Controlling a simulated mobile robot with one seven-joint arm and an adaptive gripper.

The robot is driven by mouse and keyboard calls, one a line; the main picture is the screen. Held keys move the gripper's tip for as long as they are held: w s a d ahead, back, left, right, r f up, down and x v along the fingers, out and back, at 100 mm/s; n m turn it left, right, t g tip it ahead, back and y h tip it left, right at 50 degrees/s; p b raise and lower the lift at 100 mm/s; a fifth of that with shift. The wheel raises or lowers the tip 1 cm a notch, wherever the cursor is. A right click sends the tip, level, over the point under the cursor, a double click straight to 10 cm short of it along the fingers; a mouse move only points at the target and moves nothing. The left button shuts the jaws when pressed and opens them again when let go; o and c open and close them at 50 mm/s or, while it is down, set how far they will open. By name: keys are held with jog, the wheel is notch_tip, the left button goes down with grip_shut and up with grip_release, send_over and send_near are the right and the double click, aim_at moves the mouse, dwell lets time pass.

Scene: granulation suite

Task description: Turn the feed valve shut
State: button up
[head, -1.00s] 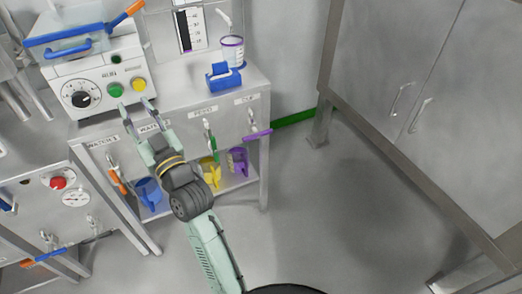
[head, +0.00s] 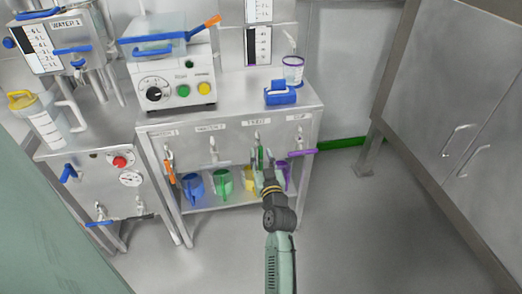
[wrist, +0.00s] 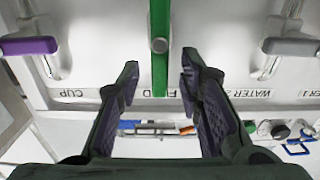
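The feed valve's green handle (head: 259,154) stands vertical under the FEED label (head: 256,122) on the bench front. In the wrist view the green handle (wrist: 159,25) runs down the middle of the picture and covers part of the label. My gripper (head: 267,166) is in front of the feed valve. Its fingers are open in the wrist view (wrist: 160,66), one fingertip to each side of the handle. I cannot tell whether either finger touches it.
The cup valve's purple handle (wrist: 28,46) and the water 2 valve's grey handle (wrist: 290,46) lie sideways on either side. The water 1 valve has an orange handle (head: 169,172). Several coloured jugs, including a blue one (head: 193,187), stand on the shelf below. Open floor lies right.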

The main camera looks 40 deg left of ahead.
jog(key=shift+x, duration=1.05)
grip_shut()
